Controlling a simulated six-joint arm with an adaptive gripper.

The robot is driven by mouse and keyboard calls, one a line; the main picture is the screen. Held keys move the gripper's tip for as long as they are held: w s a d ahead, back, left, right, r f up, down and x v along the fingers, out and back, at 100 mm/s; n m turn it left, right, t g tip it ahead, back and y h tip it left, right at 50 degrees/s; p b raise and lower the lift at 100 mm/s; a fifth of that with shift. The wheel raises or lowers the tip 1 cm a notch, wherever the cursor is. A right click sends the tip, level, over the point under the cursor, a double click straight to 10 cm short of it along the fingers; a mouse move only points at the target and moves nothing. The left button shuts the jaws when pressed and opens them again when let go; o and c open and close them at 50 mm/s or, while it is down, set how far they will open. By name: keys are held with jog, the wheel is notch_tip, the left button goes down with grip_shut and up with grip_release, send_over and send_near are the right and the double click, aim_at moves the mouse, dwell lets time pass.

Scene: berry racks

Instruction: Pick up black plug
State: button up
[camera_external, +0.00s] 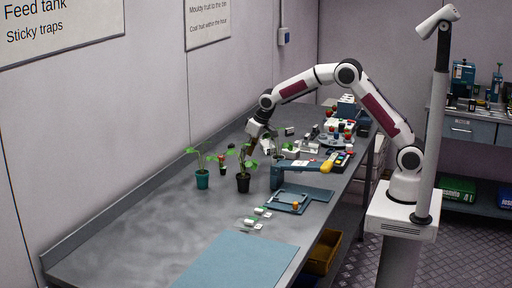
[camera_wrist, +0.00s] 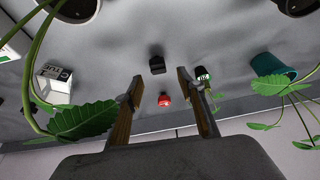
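A small black block-like object, which looks like the black plug (camera_wrist: 157,65), lies on the grey bench in the wrist view, just beyond the gap between my fingertips. My gripper (camera_wrist: 159,86) is open, its two fingers spread apart with nothing between the tips. In the external view my gripper (camera_external: 258,128) points down above the bench, behind the potted plants. I cannot make out the black plug for certain in the external view. A red round-topped object (camera_wrist: 164,100) shows between the fingers, and a dark green-and-white cylinder (camera_wrist: 203,74) shows beside the right finger.
Potted seedlings in a teal pot (camera_external: 202,179) and a black pot (camera_external: 243,183) stand close by; leaves (camera_wrist: 84,120) overlap the left finger's side in the wrist view. A white labelled box (camera_wrist: 54,83) lies left. The bench's front left (camera_external: 130,235) is clear.

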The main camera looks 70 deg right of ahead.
aim_at(244, 162)
jog(key=shift+x, duration=2.65)
jog(key=shift+s, duration=0.2)
jog(key=c, duration=0.8)
